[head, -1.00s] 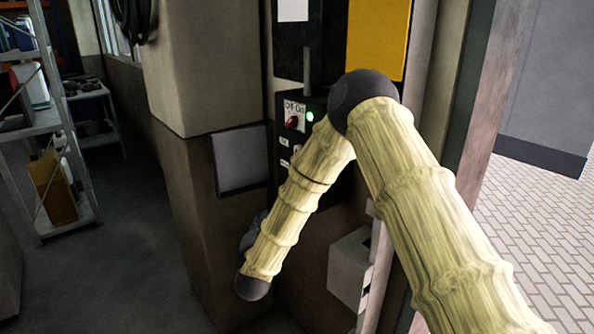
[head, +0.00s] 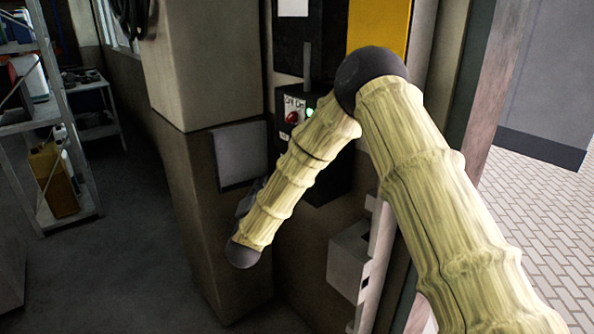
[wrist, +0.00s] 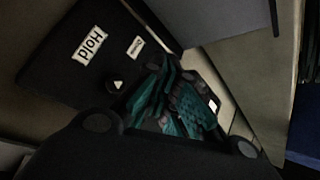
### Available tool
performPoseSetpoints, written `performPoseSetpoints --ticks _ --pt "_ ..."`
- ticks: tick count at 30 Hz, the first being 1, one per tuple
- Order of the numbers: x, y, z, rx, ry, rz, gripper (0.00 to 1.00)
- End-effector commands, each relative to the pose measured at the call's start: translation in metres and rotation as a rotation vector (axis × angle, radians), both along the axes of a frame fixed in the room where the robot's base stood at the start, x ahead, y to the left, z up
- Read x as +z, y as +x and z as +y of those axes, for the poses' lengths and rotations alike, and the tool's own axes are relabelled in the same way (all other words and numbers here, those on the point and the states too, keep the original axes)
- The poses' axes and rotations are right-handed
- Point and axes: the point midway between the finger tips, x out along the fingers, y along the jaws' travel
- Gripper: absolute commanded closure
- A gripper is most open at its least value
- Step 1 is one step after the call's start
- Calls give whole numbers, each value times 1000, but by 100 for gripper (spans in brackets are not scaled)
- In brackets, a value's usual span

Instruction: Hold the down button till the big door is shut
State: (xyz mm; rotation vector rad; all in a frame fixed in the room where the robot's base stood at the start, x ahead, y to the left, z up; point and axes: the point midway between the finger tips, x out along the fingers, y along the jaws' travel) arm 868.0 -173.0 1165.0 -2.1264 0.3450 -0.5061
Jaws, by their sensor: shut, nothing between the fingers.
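The black control box (head: 328,188) is fixed to the wall, partly hidden by my arm. It has a red button (head: 292,118) and a lit green light (head: 310,113) near its top. My gripper (wrist: 166,88), with teal finger pads, is shut and empty just right of that button. I cannot tell whether it touches. No big door is clearly identifiable.
A grey wall box (head: 348,260) is below right of the control box. A beige pillar (head: 205,70) stands left of it. Metal shelving (head: 75,190) is at far left, with open dark floor between. Brick paving (head: 535,225) lies beyond the opening at right.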

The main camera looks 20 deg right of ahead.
Motion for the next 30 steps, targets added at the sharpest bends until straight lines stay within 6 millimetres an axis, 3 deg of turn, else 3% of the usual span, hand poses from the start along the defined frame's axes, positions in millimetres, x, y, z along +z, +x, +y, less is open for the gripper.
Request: performPoseSetpoints --ticks 21,30 --pt "-1 24 -67 -2 0 0 100" --pt "0 29 -79 0 0 0 100"
